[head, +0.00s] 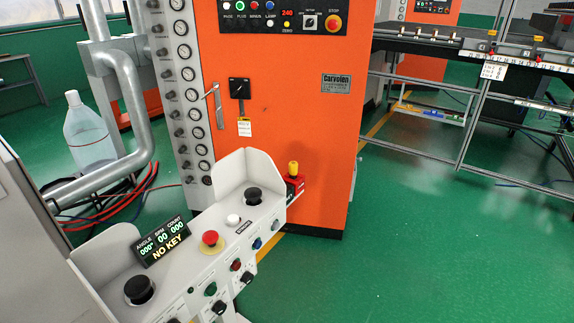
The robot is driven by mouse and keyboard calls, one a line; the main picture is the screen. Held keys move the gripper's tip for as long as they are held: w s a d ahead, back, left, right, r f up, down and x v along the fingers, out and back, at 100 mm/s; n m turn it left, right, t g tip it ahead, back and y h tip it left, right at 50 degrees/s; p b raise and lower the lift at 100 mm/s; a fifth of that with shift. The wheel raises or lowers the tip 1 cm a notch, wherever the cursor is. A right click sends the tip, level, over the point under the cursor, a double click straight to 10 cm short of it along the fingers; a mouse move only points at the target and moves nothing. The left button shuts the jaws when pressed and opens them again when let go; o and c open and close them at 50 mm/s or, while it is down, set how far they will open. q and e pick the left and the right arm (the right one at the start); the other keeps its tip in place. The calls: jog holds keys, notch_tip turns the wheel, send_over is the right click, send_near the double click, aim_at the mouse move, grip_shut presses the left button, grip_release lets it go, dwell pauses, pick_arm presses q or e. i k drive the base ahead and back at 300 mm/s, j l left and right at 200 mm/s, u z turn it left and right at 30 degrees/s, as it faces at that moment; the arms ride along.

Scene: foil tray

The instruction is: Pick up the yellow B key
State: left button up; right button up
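A small yellow piece (293,168) stands upright on a red block (295,187) at the right end of the light grey control console (222,222). It may be the yellow B key, but no letter can be read on it at this size. The console's display (161,243) reads "NO KEY". Neither of my grippers shows in the head view.
The console carries a red mushroom button (210,239) and two black knobs (253,196) behind raised side guards. An orange machine cabinet (285,110) stands close behind the yellow piece. Open green floor (420,250) lies to the right.

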aim_at(293, 166)
jog(key=i+l+u, duration=0.3)
jog(key=l, duration=0.3)
jog(key=i+l+u, duration=0.35)
jog(key=l, duration=0.3)
jog(key=i+l+u, duration=0.15)
jog(key=l, duration=0.2)
jog(key=l+u, duration=0.15)
jog(key=l, duration=0.2)
jog(key=i, duration=0.05)
